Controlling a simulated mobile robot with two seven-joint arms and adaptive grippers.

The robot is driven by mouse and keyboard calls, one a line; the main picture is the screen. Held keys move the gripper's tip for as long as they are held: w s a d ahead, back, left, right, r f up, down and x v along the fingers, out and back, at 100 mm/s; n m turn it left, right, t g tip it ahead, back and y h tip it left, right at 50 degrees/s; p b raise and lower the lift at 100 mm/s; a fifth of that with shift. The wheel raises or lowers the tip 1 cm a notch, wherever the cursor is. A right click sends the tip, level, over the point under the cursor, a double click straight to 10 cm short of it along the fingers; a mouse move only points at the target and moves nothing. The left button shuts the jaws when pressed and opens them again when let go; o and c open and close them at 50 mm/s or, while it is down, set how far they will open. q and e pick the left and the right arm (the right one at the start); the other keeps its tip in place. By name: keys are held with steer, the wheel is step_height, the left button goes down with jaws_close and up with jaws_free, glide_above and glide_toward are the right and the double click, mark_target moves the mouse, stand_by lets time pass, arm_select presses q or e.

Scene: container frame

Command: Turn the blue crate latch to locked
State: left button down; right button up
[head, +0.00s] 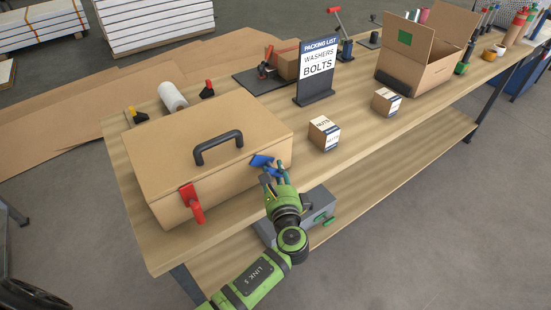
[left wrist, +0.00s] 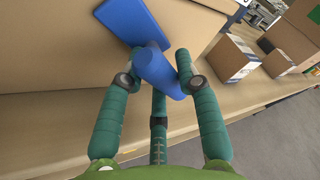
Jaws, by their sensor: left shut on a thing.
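The blue crate latch (head: 262,161) is on the front face of a tan crate (head: 160,150), near its right end. In the left wrist view the latch shows as a blue plate (left wrist: 105,22) with a rounded blue handle (left wrist: 160,72) sticking out at a tilt. My left gripper (head: 274,175) is at the latch, its green fingers on either side of the handle. In the left wrist view the gripper (left wrist: 155,80) is shut on that handle. A red latch (head: 192,203) hangs down at the left of the same face. My right gripper is not in view.
Two small boxes, one (head: 324,133) near the crate and one (head: 386,102) farther right, stand on the wooden table (head: 350,150). A packing list sign (head: 318,72) stands behind them. A grey case (head: 318,205) sits below the table top, near my left arm.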

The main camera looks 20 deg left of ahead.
arm_select(q)
steer(key=m+g+p, duration=0.1)
steer(key=m+p, duration=0.1)
steer(key=p, duration=0.2)
steer(key=r+m+g+p, duration=0.1)
steer(key=m+p, duration=0.2)
steer(key=p, duration=0.1)
steer(key=shift+g+p, duration=0.4)
steer(key=shift+f+m+g+p, duration=0.1)
steer(key=shift+m+g+p, duration=0.7)
steer(key=shift+p, duration=0.4)
steer(key=shift+s+f+m+y+p, duration=0.1)
steer(key=shift+m+y+p, duration=0.3)
steer(key=shift+m, duration=0.1)
steer(key=shift+f, duration=0.1)
steer(key=c, duration=0.9)
jaws_free()
step_height(320, 180, up, 10)
steer(key=shift+f, duration=0.1)
